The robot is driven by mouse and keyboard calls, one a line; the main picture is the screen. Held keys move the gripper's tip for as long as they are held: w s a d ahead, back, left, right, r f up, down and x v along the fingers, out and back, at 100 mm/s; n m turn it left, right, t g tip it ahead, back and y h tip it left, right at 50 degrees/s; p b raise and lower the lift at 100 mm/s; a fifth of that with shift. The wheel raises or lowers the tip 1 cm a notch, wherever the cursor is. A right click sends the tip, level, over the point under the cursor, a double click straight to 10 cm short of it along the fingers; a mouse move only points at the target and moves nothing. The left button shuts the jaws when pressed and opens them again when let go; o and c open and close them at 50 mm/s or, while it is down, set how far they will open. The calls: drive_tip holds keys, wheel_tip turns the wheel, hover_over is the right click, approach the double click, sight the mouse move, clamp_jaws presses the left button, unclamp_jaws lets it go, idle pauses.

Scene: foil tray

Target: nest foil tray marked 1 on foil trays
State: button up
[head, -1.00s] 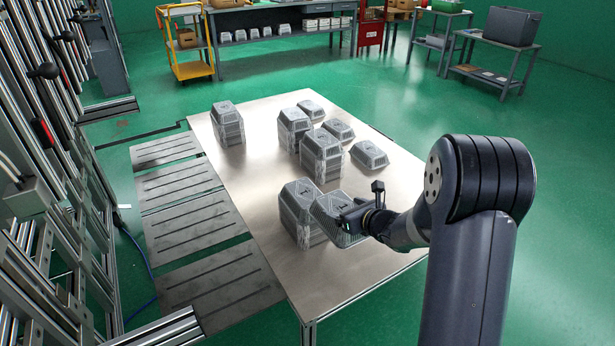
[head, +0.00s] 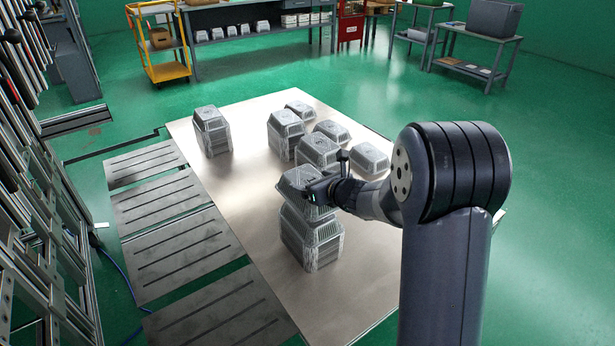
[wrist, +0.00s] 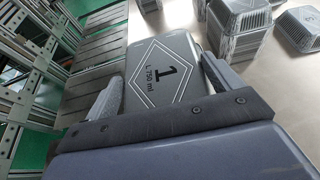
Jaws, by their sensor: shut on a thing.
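My gripper (head: 322,188) is shut on a foil tray marked 1 (head: 298,179), a grey upturned tray. In the wrist view the marked tray (wrist: 165,72) shows its "1" and "L 750 ml" between the two fingers. In the head view it is above a stack of foil trays (head: 312,243) near the front of the table and looks roughly in line with it. The held tray looks slightly tilted. I cannot tell whether it touches the stack's top. In the wrist view the stack below is hidden by the held tray and my gripper.
Other tray stacks stand on the metal table (head: 245,200): one at the back left (head: 211,132), one at the back middle (head: 285,133) and one behind the held tray (head: 318,152). Single trays, one at the right (head: 370,157), lie nearby. The table's left front is clear.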

drive_tip(key=shift+f+b, duration=4.25)
drive_tip(key=shift+f, duration=0.5)
drive_tip(key=shift+s, duration=0.1)
drive_tip(key=o, duration=0.7)
drive_tip(key=shift+o, duration=0.2)
drive_tip(key=p+v, duration=0.1)
drive_tip(key=v, duration=0.9)
drive_tip(key=shift+s+d, duration=0.25)
drive_tip(key=shift+s, duration=0.05)
